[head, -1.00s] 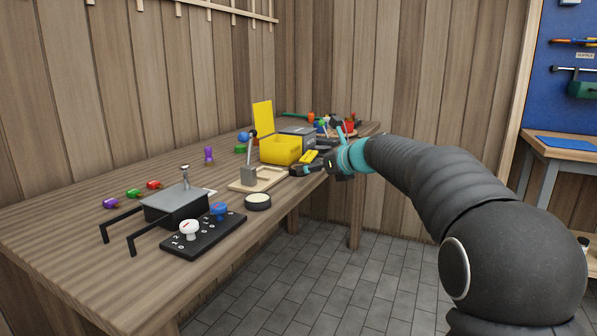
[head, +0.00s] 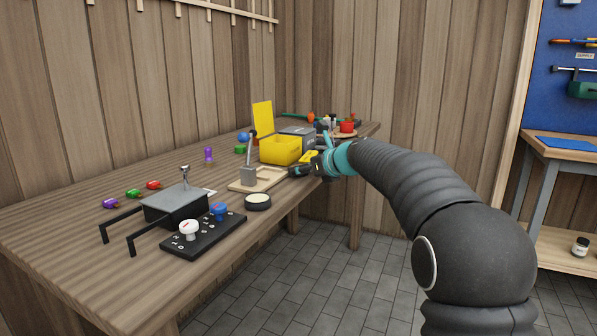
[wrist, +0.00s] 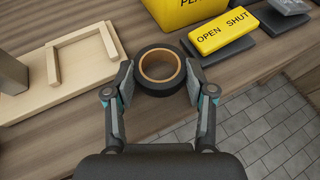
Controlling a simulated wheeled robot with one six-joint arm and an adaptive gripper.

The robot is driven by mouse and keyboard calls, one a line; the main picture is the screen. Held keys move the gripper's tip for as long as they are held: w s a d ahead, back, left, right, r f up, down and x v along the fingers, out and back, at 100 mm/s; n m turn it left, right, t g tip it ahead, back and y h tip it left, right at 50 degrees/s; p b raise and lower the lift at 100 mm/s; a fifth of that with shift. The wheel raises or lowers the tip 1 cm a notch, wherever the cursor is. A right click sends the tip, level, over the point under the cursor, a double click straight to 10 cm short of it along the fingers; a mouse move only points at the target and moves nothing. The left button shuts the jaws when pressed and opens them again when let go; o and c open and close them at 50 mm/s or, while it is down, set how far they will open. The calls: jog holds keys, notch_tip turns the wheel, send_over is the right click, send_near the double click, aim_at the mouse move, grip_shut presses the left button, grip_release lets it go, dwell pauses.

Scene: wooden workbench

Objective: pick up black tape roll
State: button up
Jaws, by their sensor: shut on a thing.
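The black tape roll (wrist: 160,90) has a brown cardboard core and lies flat between my fingers in the wrist view. My gripper (wrist: 160,78) is shut on it, with one fingertip against its left side and one against its right. The roll looks to be on or just above the wooden bench; I cannot tell which. In the head view my gripper (head: 303,171) is low by the bench's front edge, right of the wooden tray. The roll is hard to make out there among the dark fingers.
A wooden tray (wrist: 30,109) lies close on the left. A yellow bin (wrist: 175,15) stands just behind the roll, and a yellow OPEN SHUT block (wrist: 222,31) is at the right. A black round tin (head: 258,205) and a knob panel (head: 203,236) lie nearer.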

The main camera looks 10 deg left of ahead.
jog(key=shift+r+p, duration=0.4)
jog(key=shift+r, duration=0.4)
notch_tip(320, 180, up, 3)
jog(key=shift+f+p, duration=0.1)
jog(key=shift+p, duration=0.45)
jog(key=w+d+r+p, duration=0.5)
jog(key=w+d+r, duration=0.1)
jog(key=w+d, duration=0.2)
jog(key=shift+w+r, duration=0.3)
